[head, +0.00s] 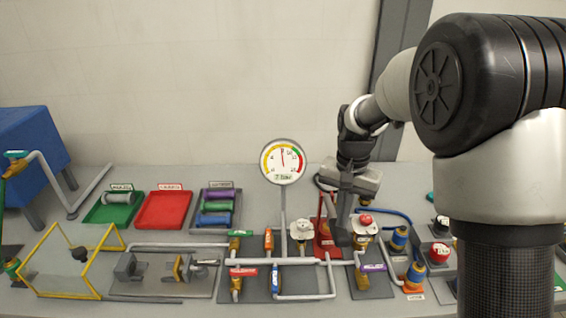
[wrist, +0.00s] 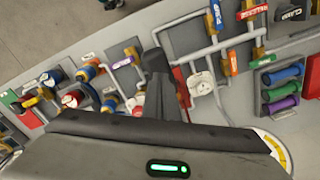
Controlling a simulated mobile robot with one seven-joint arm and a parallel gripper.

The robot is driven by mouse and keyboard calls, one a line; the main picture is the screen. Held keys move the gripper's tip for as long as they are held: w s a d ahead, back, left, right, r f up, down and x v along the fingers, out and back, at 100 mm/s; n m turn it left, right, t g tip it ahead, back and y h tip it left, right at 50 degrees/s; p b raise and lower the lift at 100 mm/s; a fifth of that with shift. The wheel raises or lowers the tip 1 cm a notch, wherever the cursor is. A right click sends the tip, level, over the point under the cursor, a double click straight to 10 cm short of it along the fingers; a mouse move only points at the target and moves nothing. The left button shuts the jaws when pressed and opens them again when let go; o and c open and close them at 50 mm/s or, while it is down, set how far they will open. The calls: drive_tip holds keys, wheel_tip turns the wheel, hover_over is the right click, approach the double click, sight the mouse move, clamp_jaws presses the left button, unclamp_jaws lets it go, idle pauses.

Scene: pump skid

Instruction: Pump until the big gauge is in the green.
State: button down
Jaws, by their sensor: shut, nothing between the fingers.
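The big gauge (head: 283,162) stands on a post at the middle of the bench, with a yellow, green and red band. Its needle points almost straight up; I cannot tell exactly which colour lies at its tip. Only part of the gauge's edge shows in the wrist view (wrist: 274,150). The red hand pump (head: 324,246) sits right of the post, with a red upright part beside my gripper. My gripper (head: 343,238) is shut and empty, pointing down just right of the pump and partly covering it. In the wrist view, my fingers (wrist: 156,62) hide most of the red pump (wrist: 181,84).
Pipes and valves with coloured handles, such as the blue valve handle (head: 275,277), crowd the bench front. A white round fitting (head: 301,231) and a red-topped fitting (head: 365,222) flank the pump. A red tray (head: 164,211) and a green tray (head: 101,213) lie left.

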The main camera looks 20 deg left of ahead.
drive_tip(key=shift+f+b, duration=2.9)
drive_tip(key=shift+f, duration=1.45)
drive_tip(key=shift+r+p, duration=3.1)
drive_tip(key=shift+r, duration=1.25)
drive_tip(key=shift+f, duration=0.1)
drive_tip(key=shift+r, duration=0.2)
drive_tip(key=shift+r+p, duration=1.2)
drive_tip(key=shift+r, duration=1.25)
